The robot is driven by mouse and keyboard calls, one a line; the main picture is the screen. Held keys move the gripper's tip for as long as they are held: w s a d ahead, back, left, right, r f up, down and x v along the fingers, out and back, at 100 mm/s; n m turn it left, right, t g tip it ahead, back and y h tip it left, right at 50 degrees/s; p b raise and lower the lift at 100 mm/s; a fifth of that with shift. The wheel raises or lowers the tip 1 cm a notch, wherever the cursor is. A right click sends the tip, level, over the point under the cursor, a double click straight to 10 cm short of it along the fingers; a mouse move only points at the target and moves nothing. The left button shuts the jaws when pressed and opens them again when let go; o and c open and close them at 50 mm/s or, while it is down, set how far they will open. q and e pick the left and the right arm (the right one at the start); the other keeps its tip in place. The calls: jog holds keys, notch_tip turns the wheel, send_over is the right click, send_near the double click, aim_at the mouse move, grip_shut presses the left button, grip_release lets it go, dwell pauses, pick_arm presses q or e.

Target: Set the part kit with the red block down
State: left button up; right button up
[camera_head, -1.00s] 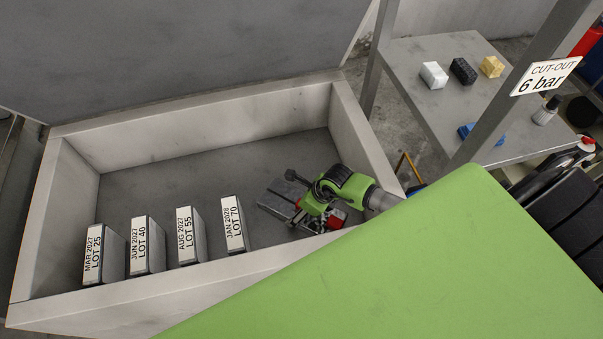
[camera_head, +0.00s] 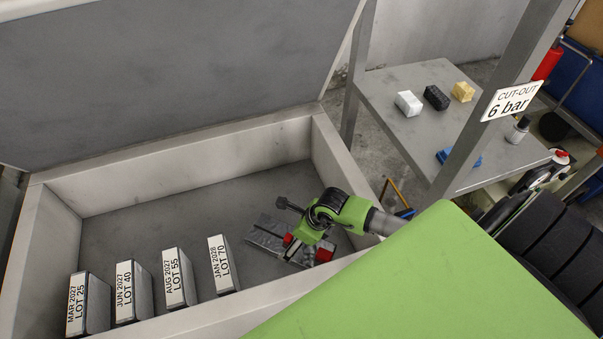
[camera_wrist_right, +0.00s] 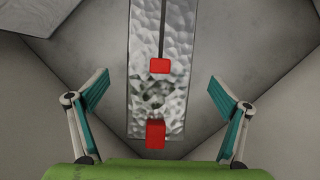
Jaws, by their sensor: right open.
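The part kit (camera_head: 268,236) is a narrow silvery plate lying on the floor of the grey box, to the right of the lot cards. The red block (camera_head: 324,255) sits on its near part; it also shows in the right wrist view (camera_wrist_right: 155,133). A smaller red piece (camera_wrist_right: 160,65) sits further along the plate, at the end of a thin dark rod. My right gripper (camera_wrist_right: 160,82) is open above the kit. Its fingers stand on either side of the plate, clear of it. In the head view my right gripper (camera_head: 308,234) partly hides the kit. My left gripper is not in view.
Several lot cards (camera_head: 174,277) stand upright in a row at the box's left. The box's walls (camera_head: 190,157) surround the kit, and a large grey panel rises behind. A side shelf (camera_head: 415,135) holds several small blocks. The box floor behind the cards is clear.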

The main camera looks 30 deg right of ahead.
jog(key=v, duration=0.7)
dwell(1.2)
